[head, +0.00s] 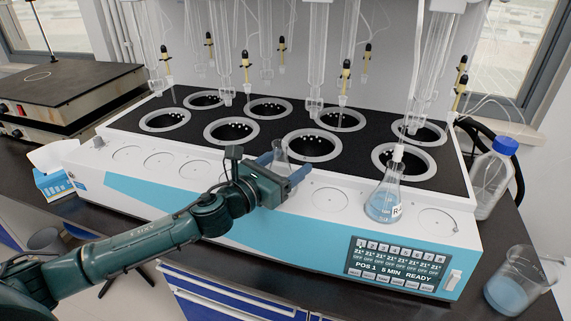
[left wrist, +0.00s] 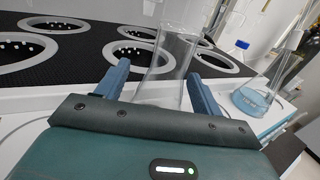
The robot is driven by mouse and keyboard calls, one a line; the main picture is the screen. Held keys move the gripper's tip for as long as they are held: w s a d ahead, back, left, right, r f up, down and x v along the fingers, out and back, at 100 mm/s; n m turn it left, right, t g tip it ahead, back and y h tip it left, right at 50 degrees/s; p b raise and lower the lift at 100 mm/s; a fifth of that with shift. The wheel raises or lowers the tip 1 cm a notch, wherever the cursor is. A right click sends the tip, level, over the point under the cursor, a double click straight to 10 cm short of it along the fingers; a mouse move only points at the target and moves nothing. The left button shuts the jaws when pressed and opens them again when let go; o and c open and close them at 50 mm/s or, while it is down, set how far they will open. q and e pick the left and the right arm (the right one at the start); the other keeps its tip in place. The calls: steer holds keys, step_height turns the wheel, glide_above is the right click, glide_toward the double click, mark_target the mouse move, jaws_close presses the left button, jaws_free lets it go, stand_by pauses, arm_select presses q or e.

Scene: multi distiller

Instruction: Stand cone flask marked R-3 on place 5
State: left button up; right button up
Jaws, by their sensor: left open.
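A clear cone flask (head: 280,152) stands at the white front ledge of the distiller. In the left wrist view this flask (left wrist: 165,65) looks empty, and no label shows on it. My left gripper (head: 284,166) is open, with its two blue fingers on either side of the flask; I cannot tell whether they touch it. A second cone flask (head: 382,205) with blue liquid stands further right on the ledge. Its label begins with "R", the rest is not readable; it also shows in the left wrist view (left wrist: 253,98). Place numbers are not readable. My right gripper is not in view.
Bare round places show on the ledge, one (head: 330,199) between the flasks and one (head: 437,221) at the right end. Heating wells sit behind, under hanging glassware. A beaker (head: 507,290) and a blue-capped bottle (head: 491,182) stand at the right.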

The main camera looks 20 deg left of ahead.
arm_select(q)
steer(key=shift+s+a, duration=0.2)
steer(key=shift+s, duration=0.25)
steer(key=b+v, duration=0.3)
steer(key=v, duration=0.8)
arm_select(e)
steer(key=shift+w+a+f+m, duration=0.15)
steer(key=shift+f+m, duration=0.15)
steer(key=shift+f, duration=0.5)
arm_select(q)
steer(key=shift+r, duration=0.1)
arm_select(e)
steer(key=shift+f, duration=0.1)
